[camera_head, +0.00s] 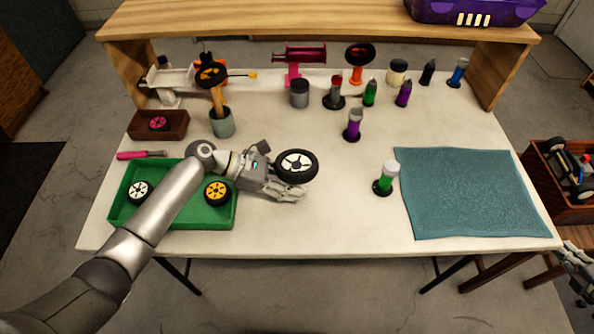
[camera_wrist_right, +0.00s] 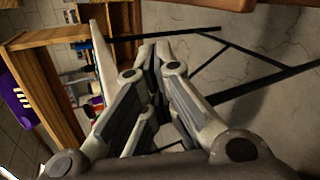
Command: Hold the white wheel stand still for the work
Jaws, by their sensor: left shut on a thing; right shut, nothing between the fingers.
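The white wheel stand (camera_head: 296,166) is near the table's middle; I see a black-tyred wheel with white spokes on top, its face turned up. The part below the wheel is hidden by the tyre and my gripper. My left gripper (camera_head: 290,187) reaches in from the left, low at the table, with its fingers shut at the near side of the wheel; the exact contact is not clear. My right gripper (camera_head: 578,262) is beyond the table's right front corner, far from the stand. The right wrist view shows its fingers (camera_wrist_right: 155,75) shut and empty.
A green tray (camera_head: 172,220) with white and yellow wheels lies under my left arm. A green-and-white bottle (camera_head: 385,178) stands right of the wheel; a purple bottle (camera_head: 353,125) stands behind. A teal mat (camera_head: 470,195) covers the right side. The front middle is clear.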

